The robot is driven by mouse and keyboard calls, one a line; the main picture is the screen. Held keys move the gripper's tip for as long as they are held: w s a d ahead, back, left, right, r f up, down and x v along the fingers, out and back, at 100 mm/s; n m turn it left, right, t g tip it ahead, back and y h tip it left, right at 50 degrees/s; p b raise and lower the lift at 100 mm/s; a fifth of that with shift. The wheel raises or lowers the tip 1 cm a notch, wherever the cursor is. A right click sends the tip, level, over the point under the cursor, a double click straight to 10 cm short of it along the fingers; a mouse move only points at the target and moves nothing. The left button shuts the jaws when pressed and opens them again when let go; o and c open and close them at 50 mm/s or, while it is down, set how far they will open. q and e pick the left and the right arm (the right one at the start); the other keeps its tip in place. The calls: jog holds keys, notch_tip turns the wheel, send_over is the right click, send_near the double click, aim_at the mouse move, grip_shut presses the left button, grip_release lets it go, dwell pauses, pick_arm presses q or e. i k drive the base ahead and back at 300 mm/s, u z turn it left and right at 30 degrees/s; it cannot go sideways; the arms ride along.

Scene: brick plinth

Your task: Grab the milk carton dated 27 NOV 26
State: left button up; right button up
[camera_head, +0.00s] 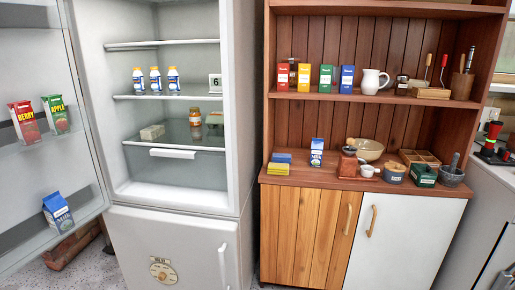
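Two blue-and-white milk cartons show. One milk carton (58,213) stands low on the inside of the open fridge door at the left. The other milk carton (317,152) stands on the wooden counter of the hutch, right of the sponges. The dates on both are too small to read. Neither of my grippers is in view.
The fridge (230,130) stands open, with its door (25,180) swung to the left. Berry (25,121) and apple (56,115) juice cartons stand on the door. A brown grinder (348,163), a bowl (369,149) and sponges (278,169) share the counter.

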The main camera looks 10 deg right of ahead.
aim_at(317, 150)
jog(key=u, duration=0.3)
jog(key=i, duration=0.9)
jog(key=z, duration=0.75)
jog(key=i, duration=0.65)
jog(key=z, duration=0.65)
jog(key=k, duration=0.5)
jog(key=z, duration=1.35)
jog(key=i, duration=1.3)
jog(key=u, duration=2.75)
